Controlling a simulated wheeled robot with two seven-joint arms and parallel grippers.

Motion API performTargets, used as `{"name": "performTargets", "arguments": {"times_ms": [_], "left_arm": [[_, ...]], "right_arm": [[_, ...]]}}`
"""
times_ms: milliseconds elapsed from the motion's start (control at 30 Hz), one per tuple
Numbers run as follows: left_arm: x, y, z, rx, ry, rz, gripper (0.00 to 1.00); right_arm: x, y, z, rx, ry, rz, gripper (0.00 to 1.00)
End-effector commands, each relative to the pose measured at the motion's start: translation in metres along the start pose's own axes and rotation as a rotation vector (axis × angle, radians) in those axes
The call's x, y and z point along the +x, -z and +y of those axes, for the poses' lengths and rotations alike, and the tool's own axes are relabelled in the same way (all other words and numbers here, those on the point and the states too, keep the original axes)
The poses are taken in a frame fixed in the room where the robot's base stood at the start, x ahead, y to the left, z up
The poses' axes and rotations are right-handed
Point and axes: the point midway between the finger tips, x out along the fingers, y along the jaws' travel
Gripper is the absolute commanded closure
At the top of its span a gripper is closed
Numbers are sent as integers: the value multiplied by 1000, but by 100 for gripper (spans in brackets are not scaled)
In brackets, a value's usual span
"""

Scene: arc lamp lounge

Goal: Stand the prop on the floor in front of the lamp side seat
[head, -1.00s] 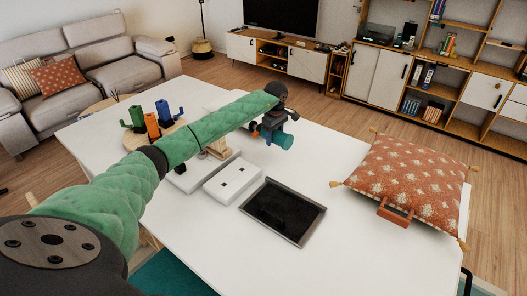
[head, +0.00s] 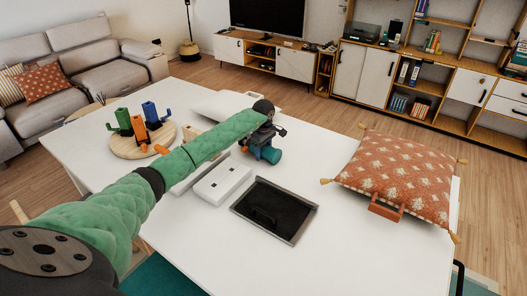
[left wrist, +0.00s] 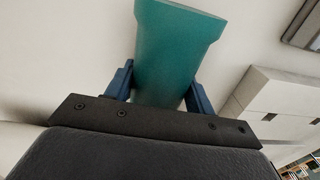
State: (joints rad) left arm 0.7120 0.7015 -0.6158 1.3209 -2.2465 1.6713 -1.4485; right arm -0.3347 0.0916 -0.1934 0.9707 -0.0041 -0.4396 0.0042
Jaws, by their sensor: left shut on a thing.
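A teal prop (head: 270,155), a cylinder with a wider end, is in my left gripper (head: 262,142) over the white table (head: 350,245). In the left wrist view the prop (left wrist: 172,55) sits between two blue fingers (left wrist: 160,90), shut on it. I cannot tell whether it touches the table. The grey sofa (head: 60,35) stands at the far left; its right seat (head: 95,82) is nearest the lamp (head: 189,42). The floor in front of that seat is mostly hidden by the table. My right gripper is not in view.
On the table are a round wooden board (head: 128,149) with green, orange and blue cactus-like pieces, a white box (head: 222,183), a dark tray (head: 275,209) and a patterned cushion (head: 398,175). A small round table (head: 84,112) stands near the sofa. Wood floor (head: 290,97) lies clear behind the table.

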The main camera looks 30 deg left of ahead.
Motion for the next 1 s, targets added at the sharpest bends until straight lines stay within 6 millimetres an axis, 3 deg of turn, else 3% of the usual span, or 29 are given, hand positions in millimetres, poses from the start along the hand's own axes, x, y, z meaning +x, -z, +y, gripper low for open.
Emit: {"name": "performTargets", "arguments": {"times_ms": [167, 200, 300, 667, 1000], "left_arm": [[1, 0, 0, 0, -2, 0, 92], [1, 0, 0, 0, 0, 0, 38], [1, 0, 0, 0, 0, 0, 24], [-2, 0, 0, 0, 0, 0, 24], [-60, 1, 1, 0, -3, 2, 24]], "right_arm": [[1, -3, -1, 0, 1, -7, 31], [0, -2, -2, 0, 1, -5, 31], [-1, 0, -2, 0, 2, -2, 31], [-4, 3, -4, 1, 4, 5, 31], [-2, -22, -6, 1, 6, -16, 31]]}}
